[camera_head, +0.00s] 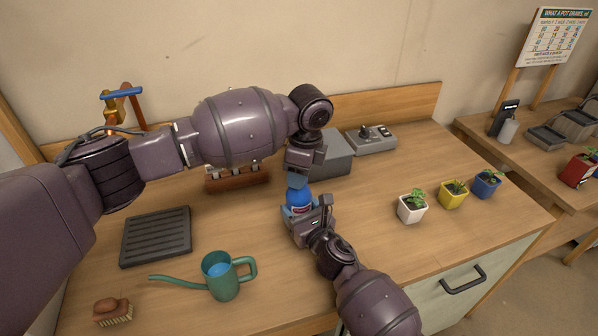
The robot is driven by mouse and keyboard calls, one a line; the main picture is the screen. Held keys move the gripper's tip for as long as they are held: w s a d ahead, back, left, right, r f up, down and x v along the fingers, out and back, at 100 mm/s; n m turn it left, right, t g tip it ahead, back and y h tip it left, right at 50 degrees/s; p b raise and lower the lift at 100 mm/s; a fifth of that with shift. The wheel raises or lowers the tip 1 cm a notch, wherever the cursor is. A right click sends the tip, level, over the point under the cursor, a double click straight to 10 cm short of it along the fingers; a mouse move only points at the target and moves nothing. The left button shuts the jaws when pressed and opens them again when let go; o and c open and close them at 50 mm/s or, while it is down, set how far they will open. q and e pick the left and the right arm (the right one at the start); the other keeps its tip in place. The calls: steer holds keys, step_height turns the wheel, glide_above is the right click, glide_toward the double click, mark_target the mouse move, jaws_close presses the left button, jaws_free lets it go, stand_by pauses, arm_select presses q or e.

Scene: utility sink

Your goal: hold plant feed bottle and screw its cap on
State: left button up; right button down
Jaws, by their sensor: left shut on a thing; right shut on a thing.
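The plant feed bottle (298,200) is small and blue with a label, and stands upright near the middle of the counter. My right gripper (302,216) is shut on the bottle's body from the front right. My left gripper (298,178) comes down from above and is shut on the blue cap (297,181) at the bottle's top. The cap lines up over the bottle; whether it is seated on the neck cannot be told. The fingers hide part of both.
A teal watering can (222,277), brush (113,311) and dark ridged tray (156,237) lie left. Potted plants in white (412,208), yellow (453,195) and blue (486,184) stand right. A grey box (332,156) and grey device (372,140) sit behind.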

arm_select(q)
steer(key=m, duration=0.7)
steer(key=shift+t+h, duration=0.3)
steer(key=shift+t, duration=0.1)
steer(key=m, duration=0.6)
steer(key=shift+h, duration=0.3)
steer(key=m, duration=0.6)
steer(key=shift+m+h, duration=0.4)
steer(key=m, duration=0.5)
steer(key=shift+m+h, duration=0.3)
steer(key=shift+m, duration=0.1)
steer(key=o, duration=0.9)
steer(key=shift+c, duration=0.2)
steer(key=shift+a+r, duration=0.1)
steer(key=shift+r, duration=2.1)
